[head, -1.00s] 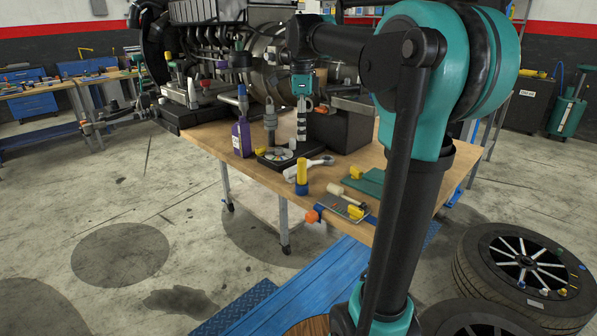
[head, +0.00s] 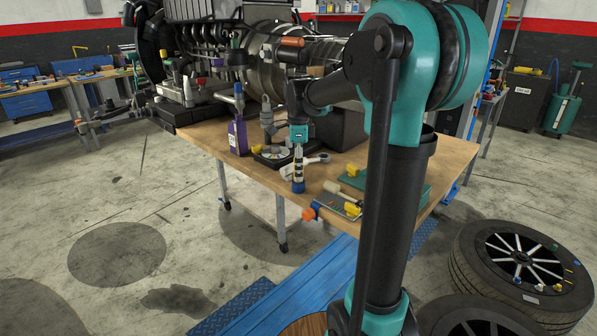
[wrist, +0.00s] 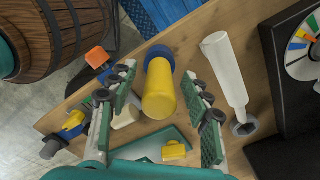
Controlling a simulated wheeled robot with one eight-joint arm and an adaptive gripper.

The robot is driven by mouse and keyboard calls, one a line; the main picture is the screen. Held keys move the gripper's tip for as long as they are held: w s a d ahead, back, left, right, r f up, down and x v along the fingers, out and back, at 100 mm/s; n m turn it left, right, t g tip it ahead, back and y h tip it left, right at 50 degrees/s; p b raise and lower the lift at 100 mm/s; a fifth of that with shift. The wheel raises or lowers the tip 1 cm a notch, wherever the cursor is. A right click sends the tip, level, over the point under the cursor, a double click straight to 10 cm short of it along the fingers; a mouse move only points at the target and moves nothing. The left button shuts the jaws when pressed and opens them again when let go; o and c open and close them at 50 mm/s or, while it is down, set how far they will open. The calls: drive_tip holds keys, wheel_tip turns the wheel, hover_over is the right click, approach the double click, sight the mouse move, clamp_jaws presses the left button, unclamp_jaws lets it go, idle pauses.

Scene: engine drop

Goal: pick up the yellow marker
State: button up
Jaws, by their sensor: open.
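The yellow marker (wrist: 158,92), a yellow cylinder with a blue end, stands between my gripper's fingers in the wrist view. In the head view its blue lower end (head: 298,187) shows on the workbench (head: 236,165), near the front edge. My gripper (wrist: 160,82) is open, with one finger on each side of the marker and a visible gap to both. In the head view my gripper (head: 298,168) is above and around the marker, hiding most of its yellow body.
A purple bottle (head: 237,137) stands left. A barrel (wrist: 62,30) is beyond the bench edge.

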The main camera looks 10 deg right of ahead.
drive_tip(key=shift+f, duration=0.75)
drive_tip(key=shift+c, duration=0.5)
clamp_jaws()
drive_tip(key=shift+r, duration=0.1)
wheel_tip(320, 180, up, 20)
